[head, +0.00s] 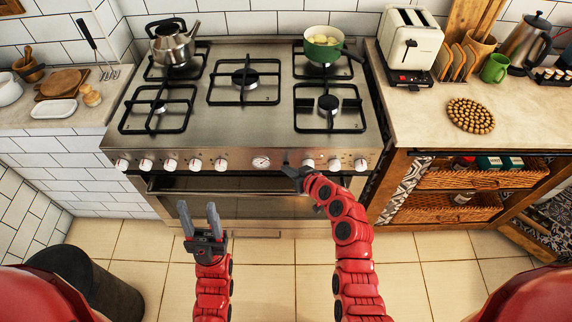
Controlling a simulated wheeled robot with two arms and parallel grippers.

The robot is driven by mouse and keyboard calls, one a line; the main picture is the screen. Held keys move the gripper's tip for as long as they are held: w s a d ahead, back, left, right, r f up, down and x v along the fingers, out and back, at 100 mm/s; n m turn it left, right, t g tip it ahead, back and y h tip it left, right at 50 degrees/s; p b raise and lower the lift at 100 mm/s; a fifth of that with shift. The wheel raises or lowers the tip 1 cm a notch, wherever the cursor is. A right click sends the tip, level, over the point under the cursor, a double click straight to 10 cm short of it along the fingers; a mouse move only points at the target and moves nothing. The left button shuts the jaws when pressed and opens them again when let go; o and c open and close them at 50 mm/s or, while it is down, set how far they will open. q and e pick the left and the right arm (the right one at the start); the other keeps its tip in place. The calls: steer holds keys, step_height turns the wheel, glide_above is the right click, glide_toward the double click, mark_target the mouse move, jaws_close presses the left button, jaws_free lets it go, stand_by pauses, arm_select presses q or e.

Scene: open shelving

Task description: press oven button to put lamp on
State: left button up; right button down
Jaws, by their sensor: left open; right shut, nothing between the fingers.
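The oven (190,207) is a steel range with a gas hob on top and a front panel (240,156). The panel carries a row of white knobs (220,165), a round dial (261,162) near its middle and more knobs (334,165) at the right. My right gripper (290,170) is shut and empty, its tip at the panel just right of the dial. I cannot tell if it touches the panel. A button or lit lamp cannot be made out; the gripper hides part of the panel. My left gripper (198,219) is open and empty, in front of the oven door and below the knobs.
A kettle (173,47) and a green pot (323,46) stand on the hob. The left counter (40,116) holds boards and a dish. The right counter (415,120) holds a toaster (410,42) and a round trivet (471,116). Wicker baskets (465,180) sit below it.

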steer(key=shift+s, duration=0.55)
steer(key=s+b, duration=0.1)
steer(key=s, duration=0.5)
steer(key=shift+s, duration=0.1)
stand_by(0.6)
